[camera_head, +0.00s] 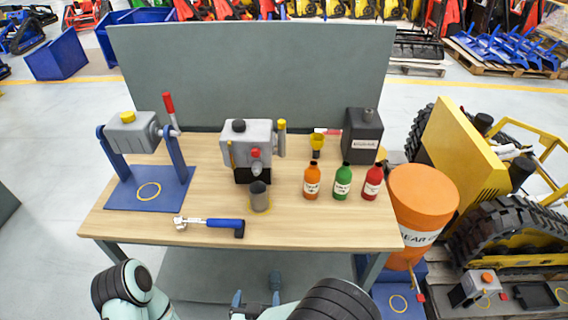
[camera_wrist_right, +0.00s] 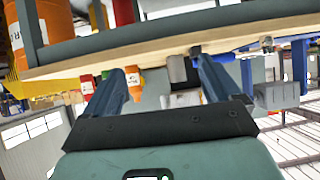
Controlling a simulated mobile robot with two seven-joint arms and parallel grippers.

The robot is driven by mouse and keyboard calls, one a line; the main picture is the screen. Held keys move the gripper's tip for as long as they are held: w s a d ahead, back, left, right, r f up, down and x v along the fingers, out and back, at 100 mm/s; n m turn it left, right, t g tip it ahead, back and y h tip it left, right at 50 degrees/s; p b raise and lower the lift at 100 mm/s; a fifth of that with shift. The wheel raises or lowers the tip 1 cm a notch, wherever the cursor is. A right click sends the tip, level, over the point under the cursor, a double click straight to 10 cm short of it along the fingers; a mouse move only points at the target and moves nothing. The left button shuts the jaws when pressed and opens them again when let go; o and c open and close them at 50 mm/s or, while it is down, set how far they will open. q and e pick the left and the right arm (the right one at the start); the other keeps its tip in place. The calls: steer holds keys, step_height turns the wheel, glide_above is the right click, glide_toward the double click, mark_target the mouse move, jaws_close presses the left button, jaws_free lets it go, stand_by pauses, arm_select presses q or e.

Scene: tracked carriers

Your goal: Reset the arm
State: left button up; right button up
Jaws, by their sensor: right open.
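My right gripper (camera_head: 256,293) shows at the bottom of the head view, in front of the table's front edge and below the tabletop. Its two blue-grey fingers are apart with nothing between them. In the right wrist view the open fingers (camera_wrist_right: 160,84) point towards the table, which appears upside down. My right forearm hides part of the hand in the head view. My left arm (camera_head: 131,286) shows only in part at the bottom left; its gripper is out of view.
The wooden table (camera_head: 330,230) holds a blue stand (camera_head: 150,190), a grey machine (camera_head: 248,140), a dark cup (camera_head: 259,196), a blue-handled tool (camera_head: 212,223), three bottles (camera_head: 343,182) and a grey canister (camera_head: 362,135). An orange drum (camera_head: 423,190) stands to the right.

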steer(key=s+d+f+m+g+y, duration=0.1)
steer(key=d+f+g, duration=0.2)
steer(key=d+f, duration=0.45)
steer(key=s+d+f+g, duration=0.25)
steer(key=d+f, duration=0.25)
steer(key=f, duration=0.5)
steer(key=s+d+f+m+g+y, duration=0.1)
steer(key=s+d+f+g, duration=0.2)
steer(key=s, duration=0.4)
steer(key=s+d+f+m+g+y, duration=0.1)
steer(key=s+d+f+g, duration=0.2)
steer(key=s, duration=0.3)
steer(key=shift+s+d+f+m+g+y, duration=0.3)
steer(key=shift+s+d+f+g+y, duration=0.1)
steer(key=shift+f+g, duration=0.15)
